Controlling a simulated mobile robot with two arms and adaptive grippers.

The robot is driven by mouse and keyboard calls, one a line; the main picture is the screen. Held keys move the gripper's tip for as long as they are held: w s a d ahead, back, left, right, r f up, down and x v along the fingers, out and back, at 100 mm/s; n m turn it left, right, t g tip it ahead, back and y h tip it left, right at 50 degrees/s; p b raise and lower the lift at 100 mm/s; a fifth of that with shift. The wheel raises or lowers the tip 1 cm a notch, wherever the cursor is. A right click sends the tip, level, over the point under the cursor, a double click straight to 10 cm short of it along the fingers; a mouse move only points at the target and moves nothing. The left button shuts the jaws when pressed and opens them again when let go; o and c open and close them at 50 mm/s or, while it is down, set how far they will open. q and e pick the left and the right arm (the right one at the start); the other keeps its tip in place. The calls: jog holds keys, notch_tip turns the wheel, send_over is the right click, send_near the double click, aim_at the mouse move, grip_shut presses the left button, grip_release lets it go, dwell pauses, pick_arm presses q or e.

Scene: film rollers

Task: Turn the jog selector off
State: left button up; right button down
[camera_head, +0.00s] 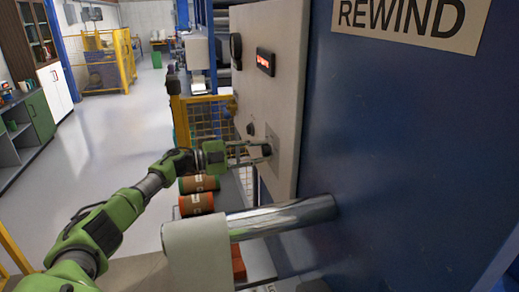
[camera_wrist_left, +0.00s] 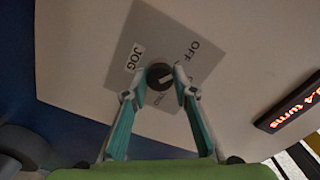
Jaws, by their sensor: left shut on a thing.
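The jog selector (camera_wrist_left: 158,76) is a round dark knob with a light bar, on a grey square plate (camera_wrist_left: 140,45) in the left wrist view. The plate is marked JOG on one side and OFF on another; a third label is partly hidden by a finger. The plate (camera_head: 271,139) sits low on the light panel in the head view, where the gripper covers the knob. My left gripper (camera_wrist_left: 160,82) has its two fingertips on either side of the knob, shut on it. My right gripper is not in view.
Orange rolls (camera_head: 198,184) lie beneath. Open floor (camera_head: 105,140) is at left.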

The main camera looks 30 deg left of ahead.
pick_arm(q)
jog(key=shift+n, duration=0.3)
jog(key=o, duration=1.1)
jog(key=shift+a, duration=0.1)
jog(key=v, duration=1.2)
jog(key=shift+w, duration=0.1)
